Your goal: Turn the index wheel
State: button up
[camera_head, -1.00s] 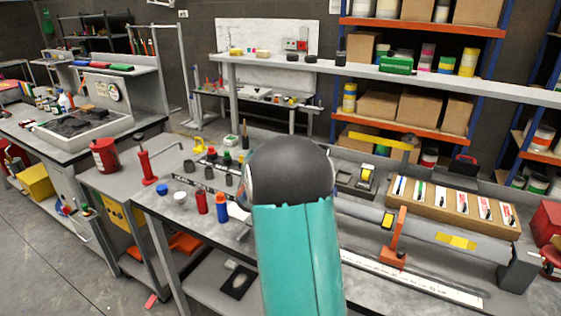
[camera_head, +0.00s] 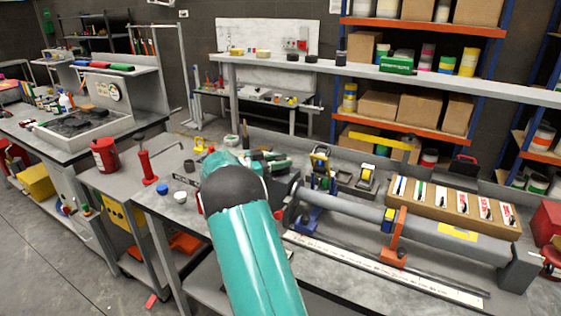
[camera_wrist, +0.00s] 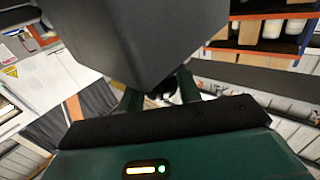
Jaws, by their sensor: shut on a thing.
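My gripper (camera_wrist: 160,95) shows in the wrist view as two dark green fingers. They are shut on a small dark part, mostly hidden behind a large dark grey block (camera_wrist: 140,35). In the head view my teal arm reaches over the bench, and the dark green gripper (camera_head: 268,160) is partly hidden behind its joint, close to the left end of a long grey tube fixture (camera_head: 350,211). A dark block and a round grey flange (camera_head: 290,203) sit at that end. I cannot tell for certain which part is the index wheel.
The tube rests on a blue stand (camera_head: 307,217) and an orange stand (camera_head: 394,245). A white ruler (camera_head: 385,270) lies in front. A cardboard tray (camera_head: 455,208) stands behind. A red hand pump (camera_head: 147,163) and small caps are at left.

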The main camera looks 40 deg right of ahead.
aim_at(281, 157)
jog(key=shift+r+m+g+y, duration=0.1)
jog(key=shift+m+g+y, duration=0.25)
jog(key=shift+g, duration=0.25)
jog(key=o, duration=1)
jog(key=shift+c, duration=0.2)
notch_tip(281, 157, up, 3)
jog(key=s+a+r, duration=0.9)
jog(key=s+r, duration=0.1)
jog(key=shift+s, duration=0.4)
jog(key=shift+w, duration=0.1)
